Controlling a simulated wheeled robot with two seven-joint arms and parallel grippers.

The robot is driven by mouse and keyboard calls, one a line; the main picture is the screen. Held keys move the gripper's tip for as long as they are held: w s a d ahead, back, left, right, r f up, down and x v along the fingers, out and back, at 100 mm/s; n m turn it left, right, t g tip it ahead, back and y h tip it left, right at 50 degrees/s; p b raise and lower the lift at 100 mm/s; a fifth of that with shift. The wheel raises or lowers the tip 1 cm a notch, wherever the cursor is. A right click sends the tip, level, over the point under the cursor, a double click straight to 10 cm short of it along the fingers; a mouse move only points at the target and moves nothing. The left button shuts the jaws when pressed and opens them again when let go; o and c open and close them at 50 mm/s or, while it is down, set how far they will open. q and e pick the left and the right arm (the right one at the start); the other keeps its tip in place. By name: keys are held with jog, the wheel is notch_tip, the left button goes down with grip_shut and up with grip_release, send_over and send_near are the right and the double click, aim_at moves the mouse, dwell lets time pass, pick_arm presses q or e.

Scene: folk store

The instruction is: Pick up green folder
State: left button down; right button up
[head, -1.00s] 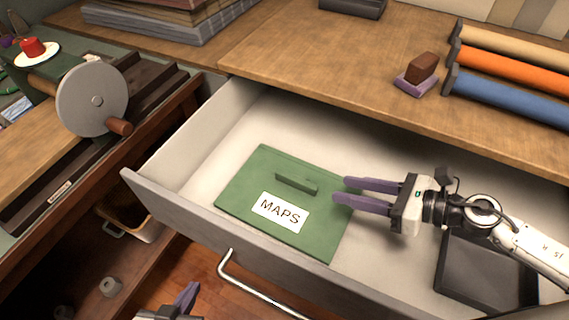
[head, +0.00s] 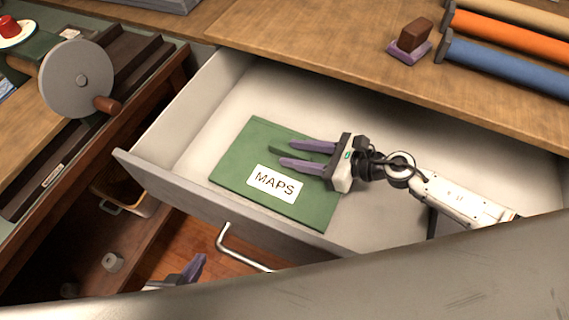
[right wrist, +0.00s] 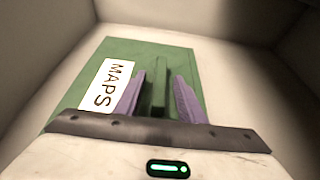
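The green folder (head: 232,165) lies flat in the open drawer, with a white label reading MAPS and a raised green handle (head: 288,152) on its top. It also shows in the right wrist view (right wrist: 130,52). My right gripper (head: 282,153) is open over the folder, its two purple fingers pointing left. In the right wrist view the handle (right wrist: 159,88) stands between the fingers (right wrist: 160,80), with gaps on both sides. My left gripper (head: 195,268) is low in the head view, outside the drawer, partly hidden; its opening cannot be made out.
The drawer (head: 165,190) is pulled out, with a metal handle (head: 235,250) on its front. A wooden counter (head: 300,35) lies behind, with colored rolls (head: 500,70) and a brown block on a purple base (head: 408,48). A grey surface covers the bottom right foreground.

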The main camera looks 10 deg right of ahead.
jog(key=shift+a+f, duration=0.1)
grip_shut()
jog(key=shift+w, duration=0.1)
